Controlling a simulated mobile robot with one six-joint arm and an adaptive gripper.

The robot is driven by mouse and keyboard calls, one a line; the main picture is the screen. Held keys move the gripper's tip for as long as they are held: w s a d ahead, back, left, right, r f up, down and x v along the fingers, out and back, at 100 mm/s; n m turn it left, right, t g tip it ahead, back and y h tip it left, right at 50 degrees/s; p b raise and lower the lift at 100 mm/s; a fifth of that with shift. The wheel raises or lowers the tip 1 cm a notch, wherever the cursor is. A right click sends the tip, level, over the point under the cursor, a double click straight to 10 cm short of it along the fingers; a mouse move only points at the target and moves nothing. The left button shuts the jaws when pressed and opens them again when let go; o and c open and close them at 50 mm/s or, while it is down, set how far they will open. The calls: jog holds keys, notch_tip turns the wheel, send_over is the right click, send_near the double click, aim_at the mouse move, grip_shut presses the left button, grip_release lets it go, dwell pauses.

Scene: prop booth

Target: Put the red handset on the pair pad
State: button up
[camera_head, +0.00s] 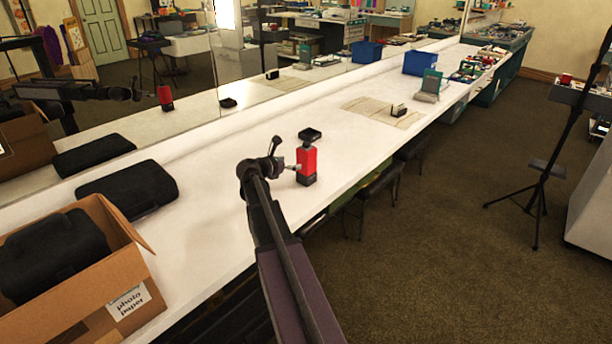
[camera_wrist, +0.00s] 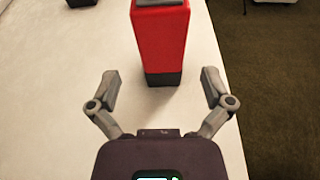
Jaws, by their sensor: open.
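The red handset (camera_head: 307,163) stands upright on the white counter, with a dark base and a dark top. In the wrist view the handset (camera_wrist: 160,40) is straight ahead, its base just beyond my fingertips. My gripper (camera_head: 287,156) is open and empty beside the handset; in the wrist view its fingers (camera_wrist: 160,76) are spread wider than the handset. A small flat black item (camera_head: 310,134) sits just behind the handset; its edge shows at the top of the wrist view (camera_wrist: 82,3). I cannot tell whether it is the pair pad.
A cardboard box (camera_head: 130,262) and a black case (camera_head: 127,188) stand at the left. Farther along the counter lie a beige mat (camera_head: 375,112) with a small dark item (camera_head: 398,110), and a blue bin (camera_head: 420,63). A mirror runs along the back. Counter around the handset is mostly clear.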

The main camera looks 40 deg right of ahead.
aim_at(301, 160)
jog(key=shift+b+x, duration=0.35)
jog(key=shift+x, duration=1.35)
jog(key=shift+d, duration=0.15)
jog(key=shift+b+x, duration=0.65)
jog(key=shift+x, duration=1.8)
jog(key=c, duration=1.1)
